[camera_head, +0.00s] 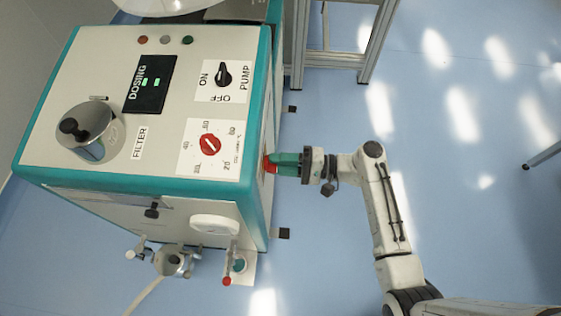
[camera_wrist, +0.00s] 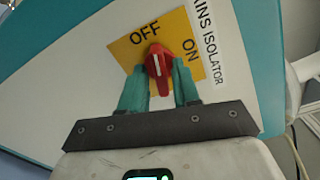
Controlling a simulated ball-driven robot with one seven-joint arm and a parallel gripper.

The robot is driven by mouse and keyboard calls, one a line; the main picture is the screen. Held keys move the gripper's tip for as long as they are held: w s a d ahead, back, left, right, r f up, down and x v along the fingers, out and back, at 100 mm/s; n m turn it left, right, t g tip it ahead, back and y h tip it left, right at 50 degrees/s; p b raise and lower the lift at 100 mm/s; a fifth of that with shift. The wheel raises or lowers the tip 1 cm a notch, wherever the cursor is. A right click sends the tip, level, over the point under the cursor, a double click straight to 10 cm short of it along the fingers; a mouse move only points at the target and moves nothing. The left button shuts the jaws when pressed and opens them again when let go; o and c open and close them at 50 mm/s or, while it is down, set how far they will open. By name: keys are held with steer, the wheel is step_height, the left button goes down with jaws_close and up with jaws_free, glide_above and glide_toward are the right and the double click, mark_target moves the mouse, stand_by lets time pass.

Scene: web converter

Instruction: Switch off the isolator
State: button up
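The mains isolator is a red rotary handle (camera_wrist: 158,68) on a yellow plate (camera_wrist: 128,50) on the machine's side panel. OFF is printed above the handle and ON to its right. The handle's white mark runs nearly upright in the wrist view, its upper end toward OFF. My gripper (camera_wrist: 160,72) has one teal finger on each side of the handle, and both fingertips appear to touch it. In the head view, my gripper (camera_head: 272,163) meets the machine's right side, with a little red (camera_head: 267,164) showing at its tips; the plate is hidden there.
The machine's top panel (camera_head: 110,180) carries a PUMP switch (camera_head: 223,75), a red dial (camera_head: 210,144), a DOSING display (camera_head: 150,82) and a filter housing (camera_head: 90,132). A metal frame (camera_head: 330,62) stands behind. The blue floor right of the machine is largely clear.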

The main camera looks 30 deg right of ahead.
jaws_close()
steer(key=shift+f, duration=0.1)
steer(key=n+b, duration=0.2)
steer(key=n, duration=0.1)
stand_by(0.4)
steer(key=shift+o, duration=1)
jaws_free()
steer(key=shift+d, duration=0.1)
